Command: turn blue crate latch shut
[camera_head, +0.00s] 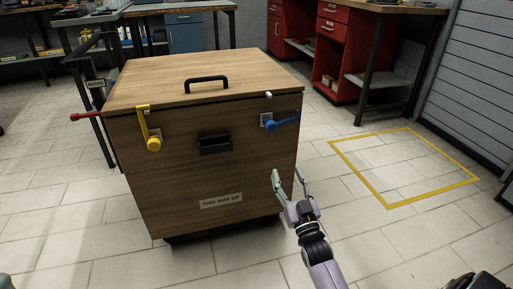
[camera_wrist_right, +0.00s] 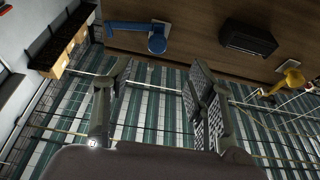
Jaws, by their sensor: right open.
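The wooden crate (camera_head: 170,195) stands on the floor with its lid (camera_head: 160,80) down. The blue latch (camera_head: 271,126) is at the front face's upper right, its arm lying nearly level and pointing right. It also shows in the right wrist view (camera_wrist_right: 157,42), its arm reaching left there. My right gripper (camera_head: 288,173) is open and empty, below the blue latch and apart from it, near the crate's right front edge. In the right wrist view the spread fingers (camera_wrist_right: 160,80) have nothing between them. My left gripper is not in view.
A yellow latch (camera_head: 153,144) stands upright at the front left; a red latch (camera_head: 88,117) sticks out at the left side. A black recessed handle (camera_head: 214,143) is between the front latches. Red cabinets (camera_head: 340,50) stand behind. The floor inside the yellow outline (camera_head: 390,205) is clear.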

